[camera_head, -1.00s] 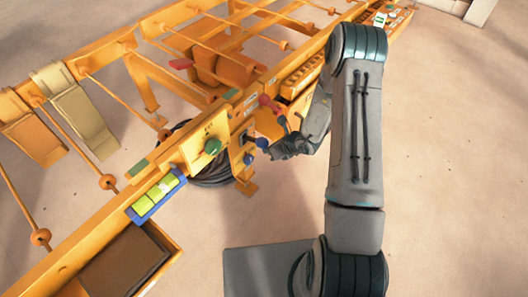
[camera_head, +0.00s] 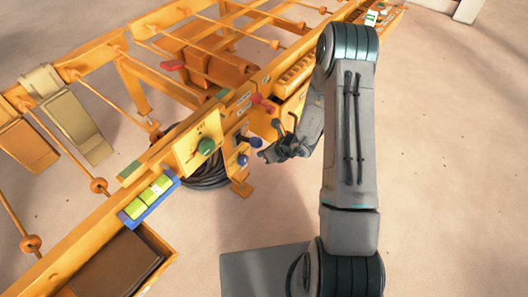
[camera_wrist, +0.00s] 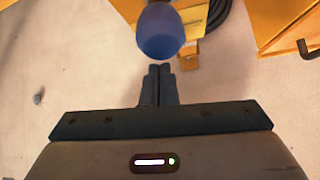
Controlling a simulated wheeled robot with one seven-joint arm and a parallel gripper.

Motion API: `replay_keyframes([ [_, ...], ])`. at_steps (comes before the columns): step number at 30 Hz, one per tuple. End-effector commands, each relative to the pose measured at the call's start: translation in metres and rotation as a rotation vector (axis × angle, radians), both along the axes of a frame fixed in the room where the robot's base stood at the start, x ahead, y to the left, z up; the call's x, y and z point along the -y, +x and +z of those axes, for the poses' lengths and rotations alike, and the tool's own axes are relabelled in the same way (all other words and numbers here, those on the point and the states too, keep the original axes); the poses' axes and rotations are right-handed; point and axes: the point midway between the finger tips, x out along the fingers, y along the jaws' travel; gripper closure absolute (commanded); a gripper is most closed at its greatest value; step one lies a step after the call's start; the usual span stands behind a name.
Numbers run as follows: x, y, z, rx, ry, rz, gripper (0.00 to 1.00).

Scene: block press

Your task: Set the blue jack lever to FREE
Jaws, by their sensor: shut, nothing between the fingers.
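Two blue knobs show on the front of the orange machine in the head view: an upper one (camera_head: 256,142) and a lower one (camera_head: 242,160). I cannot tell which belongs to the jack lever, and no FREE marking is readable. My gripper (camera_head: 264,155) is shut and empty, close to the right of the knobs. In the wrist view a large blue knob (camera_wrist: 160,32) sits just beyond my shut fingertips (camera_wrist: 159,70), with a small gap seen between.
A red lever (camera_head: 263,103) stands above the blue knobs, and a green knob (camera_head: 206,147) is on the panel to their left. A coiled black hose (camera_head: 205,178) lies below. Bare floor is clear at right.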

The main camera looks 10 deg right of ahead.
Motion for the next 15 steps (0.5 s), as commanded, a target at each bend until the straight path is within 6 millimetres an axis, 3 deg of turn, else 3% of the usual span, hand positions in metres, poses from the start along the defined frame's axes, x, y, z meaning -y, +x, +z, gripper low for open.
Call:
replay_keyframes([
  [1,0.004,-0.003,-0.014,-0.003,-0.003,-0.004,1.0],
  [4,0.009,-0.008,-0.026,-0.008,-0.005,-0.006,1.0],
  [6,0.019,-0.014,-0.001,-0.004,-0.008,-0.01,1.0],
  [15,0.05,-0.039,0.047,-0.008,-0.008,-0.015,1.0],
])
